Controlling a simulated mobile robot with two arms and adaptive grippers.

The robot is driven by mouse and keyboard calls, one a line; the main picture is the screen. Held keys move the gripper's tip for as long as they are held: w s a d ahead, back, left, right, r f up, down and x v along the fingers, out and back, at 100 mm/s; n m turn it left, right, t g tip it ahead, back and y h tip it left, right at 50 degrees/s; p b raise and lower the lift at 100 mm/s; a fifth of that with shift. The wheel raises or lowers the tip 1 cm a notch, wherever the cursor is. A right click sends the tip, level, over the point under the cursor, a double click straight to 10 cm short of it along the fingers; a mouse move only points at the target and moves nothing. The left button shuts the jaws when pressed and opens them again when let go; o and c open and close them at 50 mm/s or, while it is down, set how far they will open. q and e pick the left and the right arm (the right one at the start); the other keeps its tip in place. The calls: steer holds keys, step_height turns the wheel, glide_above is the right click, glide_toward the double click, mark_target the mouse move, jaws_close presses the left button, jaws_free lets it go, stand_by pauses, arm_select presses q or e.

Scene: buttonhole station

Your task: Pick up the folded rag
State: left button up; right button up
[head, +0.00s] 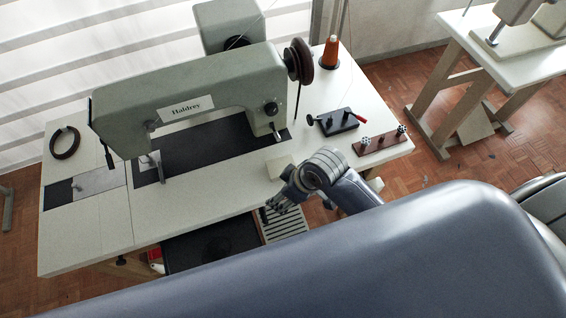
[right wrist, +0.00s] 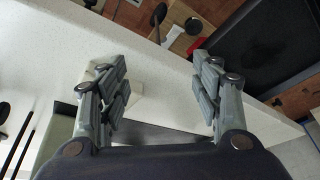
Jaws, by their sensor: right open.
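The folded rag (head: 281,167) is a small pale cream square lying on the white table near its front edge, right of the sewing machine's base. My right gripper (head: 275,206) is just in front of it, at the table's front edge, with the arm coming in from the right. In the right wrist view the right gripper (right wrist: 160,68) is open, with nothing held between its fingers. A pale patch, likely the rag (right wrist: 136,90), shows beside and partly behind the left-hand finger. My left gripper is not in view.
A grey-green sewing machine (head: 190,95) fills the table (head: 200,205). An orange thread cone (head: 330,52), a black block with a red-tipped tool (head: 337,122) and a wooden strip with metal knobs (head: 380,143) stand at the right. A dark treadle (head: 212,245) lies below the edge.

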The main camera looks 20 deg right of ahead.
steer(key=shift+w+a+r+n, duration=0.4)
steer(key=shift+w+r+n, duration=0.05)
steer(key=shift+w+n, duration=0.15)
steer(key=shift+w+a+r+n, duration=0.35)
steer(key=shift+w+r+n, duration=0.1)
steer(key=shift+w+n, duration=0.15)
steer(key=w+r+n+g, duration=0.1)
steer(key=w+r+n, duration=0.1)
steer(key=shift+w+n+p, duration=0.3)
steer(key=shift+n+p, duration=0.1)
steer(key=w+d+r+n+g+h, duration=0.1)
steer(key=w+d+r+n+g, duration=0.1)
steer(key=w+d+r+n, duration=0.25)
steer(key=p, duration=0.2)
glide_above(282, 166)
steer(key=d, duration=0.1)
step_height(282, 166, down, 5)
steer(key=shift+r, duration=0.2)
steer(key=f, duration=0.1)
steer(key=f+p, duration=0.1)
steer(key=f, duration=0.1)
steer(key=a+f, duration=0.1)
steer(key=f, duration=0.1)
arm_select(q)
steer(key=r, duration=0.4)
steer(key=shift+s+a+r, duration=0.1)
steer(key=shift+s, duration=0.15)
arm_select(e)
steer(key=shift+f, duration=0.3)
steer(key=shift+f, duration=0.25)
